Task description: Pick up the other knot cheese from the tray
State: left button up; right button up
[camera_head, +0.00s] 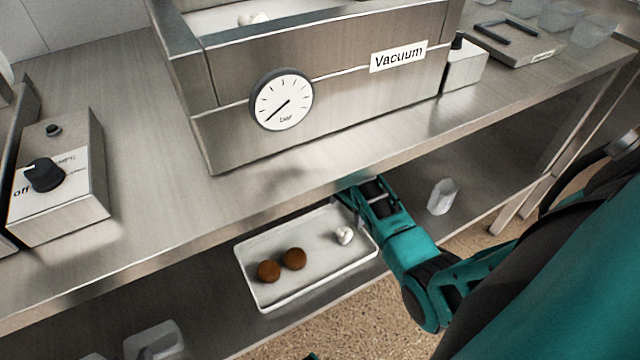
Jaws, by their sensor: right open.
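A white knot cheese (344,235) lies at the right end of a white tray (318,287) on the lower shelf. My right gripper (347,205) is open and empty just above and behind this cheese, near the tray's far right edge. Its fingertips are small and partly hidden under the counter edge. A white knotted lump (252,19), which looks like another knot cheese, lies inside the vacuum machine at the top. My left gripper cannot be made out; only a small teal piece shows at the bottom edge.
Two brown balls (294,259) sit in the tray's middle-left. The steel counter (270,205) overhangs the lower shelf close to my right gripper. The vacuum machine (330,65) and a control box (60,185) stand on it. A clear cup (441,196) stands right of my arm.

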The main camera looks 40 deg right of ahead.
jog(key=b, duration=0.4)
send_over(345, 231)
jog(key=f, duration=0.7)
jog(key=shift+s+a, duration=0.2)
jog(key=shift+a, duration=0.2)
jog(key=f+b, duration=0.2)
jog(key=f, duration=0.1)
jog(key=f+b, duration=0.1)
jog(key=f, duration=0.1)
jog(key=shift+w+d+f, duration=0.2)
jog(key=shift+d, duration=0.1)
jog(key=shift+f, duration=0.2)
jog(key=c, duration=1.1)
